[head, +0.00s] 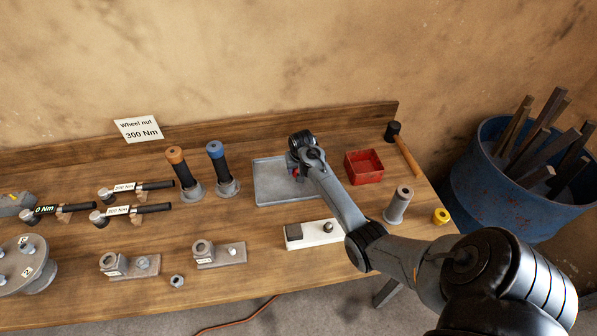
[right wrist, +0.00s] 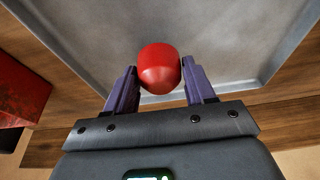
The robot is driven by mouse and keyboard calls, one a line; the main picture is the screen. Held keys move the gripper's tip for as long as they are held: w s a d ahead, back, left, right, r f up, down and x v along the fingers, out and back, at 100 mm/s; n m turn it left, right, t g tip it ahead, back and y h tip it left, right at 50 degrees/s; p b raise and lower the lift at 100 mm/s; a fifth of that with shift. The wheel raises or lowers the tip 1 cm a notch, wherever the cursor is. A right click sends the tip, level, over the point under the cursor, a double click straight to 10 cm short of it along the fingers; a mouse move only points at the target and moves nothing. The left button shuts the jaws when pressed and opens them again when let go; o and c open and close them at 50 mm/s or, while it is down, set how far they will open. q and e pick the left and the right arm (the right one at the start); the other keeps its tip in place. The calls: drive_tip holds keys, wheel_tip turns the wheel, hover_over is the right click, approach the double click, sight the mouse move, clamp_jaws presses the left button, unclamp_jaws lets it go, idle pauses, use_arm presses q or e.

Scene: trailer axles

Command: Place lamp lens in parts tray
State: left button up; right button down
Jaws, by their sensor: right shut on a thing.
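The lamp lens (right wrist: 159,68) is a small round red piece between the two fingers of my right gripper (right wrist: 160,84) in the right wrist view. The gripper is shut on it. Behind the lens, the grey metal parts tray (right wrist: 225,40) fills most of that view. In the head view the tray (head: 272,193) lies flat on the bench, and my right gripper (head: 296,171) is over its right half. Only a little red shows there, as my arm hides most of the lens. I cannot tell the lens's height above the tray floor. My left gripper is not in view.
A red bin (head: 364,168) stands just right of the tray. A mallet (head: 403,148), a grey cylinder (head: 398,205) and a yellow ring (head: 440,216) lie farther right. Orange-topped (head: 176,157) and blue-topped (head: 216,151) tools stand left of the tray. A white block (head: 314,234) lies in front.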

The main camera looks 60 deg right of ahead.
drive_tip(key=shift+f, duration=0.9)
drive_tip(key=shift+c, duration=1.9)
unclamp_jaws()
drive_tip(key=shift+f, duration=0.1)
drive_tip(key=p+v, duration=0.1)
drive_tip(key=v, duration=1.1)
